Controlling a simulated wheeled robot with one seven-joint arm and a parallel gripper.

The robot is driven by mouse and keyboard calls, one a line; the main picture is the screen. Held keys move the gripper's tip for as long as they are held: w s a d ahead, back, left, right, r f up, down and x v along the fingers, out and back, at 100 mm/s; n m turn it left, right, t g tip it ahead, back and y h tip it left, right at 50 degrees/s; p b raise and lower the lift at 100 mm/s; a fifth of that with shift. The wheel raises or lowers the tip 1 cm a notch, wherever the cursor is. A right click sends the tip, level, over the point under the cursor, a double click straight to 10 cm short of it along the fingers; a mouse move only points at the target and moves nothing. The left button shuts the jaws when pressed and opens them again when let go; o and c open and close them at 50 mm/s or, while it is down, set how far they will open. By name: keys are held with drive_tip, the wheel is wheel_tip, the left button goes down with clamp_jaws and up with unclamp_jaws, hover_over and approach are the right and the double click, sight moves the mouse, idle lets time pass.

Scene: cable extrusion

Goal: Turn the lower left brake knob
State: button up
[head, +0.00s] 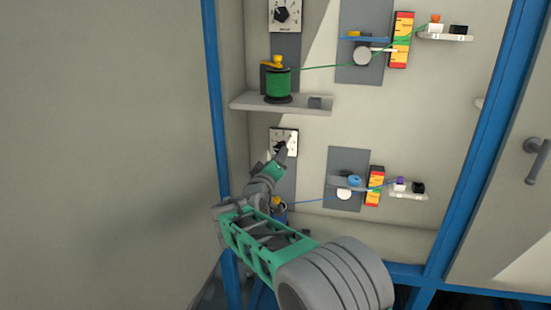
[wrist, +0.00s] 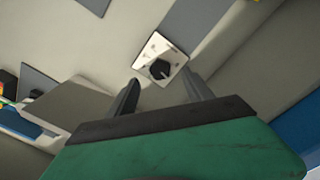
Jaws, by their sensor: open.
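The lower left brake knob is a dark knob on a white square dial plate (head: 291,133), below the left shelf in the head view. In the wrist view the dark knob (wrist: 158,70) shows whole on its white plate (wrist: 174,52), ahead of the fingertips. My gripper (head: 279,153) is in front of the plate in the head view and hides part of it and of the knob. In the wrist view my gripper (wrist: 163,88) is open and empty, its two fingers apart on either side below the knob. I cannot tell whether a finger touches the plate.
Above is a shelf (head: 243,103) with a green spool (head: 278,84). A second dial (head: 286,14) sits at the top. To the right are a lower grey panel (head: 346,155) and a red and yellow scale (head: 375,186). A blue post (head: 214,90) stands at left.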

drive_tip(key=s+f+m+g+y, duration=0.1)
drive_tip(key=s+f+g, duration=0.2)
drive_tip(key=f, duration=0.5)
drive_tip(key=s+a+f+m+g, duration=0.1)
drive_tip(key=s+f+g, duration=0.2)
drive_tip(key=f, duration=0.4)
drive_tip(key=s+f+m+g+y, duration=0.1)
drive_tip(key=s+f+g, duration=0.25)
drive_tip(key=f, duration=0.45)
drive_tip(key=s+f+g, duration=0.4)
drive_tip(key=s+f, duration=0.3)
drive_tip(key=s, duration=0.6)
drive_tip(key=s+d+r+g+y+p, duration=0.1)
drive_tip(key=s+d+r+g, duration=0.15)
drive_tip(key=s, duration=0.65)
drive_tip(key=s+d+r+g+y, duration=0.1)
drive_tip(key=s+d+r+g, duration=0.15)
drive_tip(key=s, duration=0.75)
drive_tip(key=d+r+m+t+p, duration=0.2)
drive_tip(key=d+r+m+t, duration=0.1)
drive_tip(key=d+r, duration=0.6)
wheel_tip(320, 180, up, 3)
drive_tip(key=shift+w+d+f+m+t+y, duration=0.15)
drive_tip(key=shift+w+d+m+t+y, duration=0.2)
drive_tip(key=shift+t, duration=0.3)
drive_tip(key=shift+c, duration=0.5)
